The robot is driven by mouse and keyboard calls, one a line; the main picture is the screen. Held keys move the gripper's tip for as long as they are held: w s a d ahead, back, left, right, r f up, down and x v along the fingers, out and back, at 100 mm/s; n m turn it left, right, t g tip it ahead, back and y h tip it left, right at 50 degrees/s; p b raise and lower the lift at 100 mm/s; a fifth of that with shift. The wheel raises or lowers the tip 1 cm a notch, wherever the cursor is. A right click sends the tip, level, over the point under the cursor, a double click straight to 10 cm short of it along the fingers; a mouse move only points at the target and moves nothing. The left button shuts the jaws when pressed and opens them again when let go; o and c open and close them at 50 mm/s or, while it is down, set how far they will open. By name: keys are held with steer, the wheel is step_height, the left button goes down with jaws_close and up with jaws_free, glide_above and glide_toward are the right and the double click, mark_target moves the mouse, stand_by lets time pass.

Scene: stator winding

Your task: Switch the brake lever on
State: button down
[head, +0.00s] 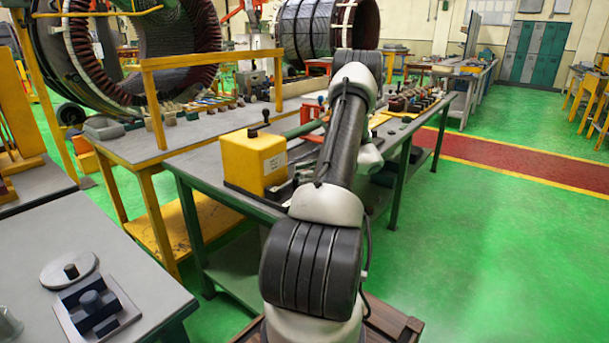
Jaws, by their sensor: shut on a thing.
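A yellow box (248,166) with a pale label on its side stands on the near end of the grey workbench. A short dark knob (252,133) sits on its top, and a black-knobbed lever (265,114) rises just behind it. I cannot tell for sure which one is the brake lever, nor its on or off position. My arm reaches forward over the bench, to the right of the yellow box. My gripper is hidden behind my arm links, so what it touches does not show.
A green cylinder (303,129) and red parts lie on the workbench (222,158) behind the box. A yellow frame (151,105) stands at left. A grey table (52,237) with dark fixtures is at the near left. Green floor (490,230) at right is clear.

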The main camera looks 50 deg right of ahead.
steer(key=shift+w+d+r, duration=0.1)
steer(key=shift+w, duration=0.05)
steer(key=c, duration=1.3)
jaws_free()
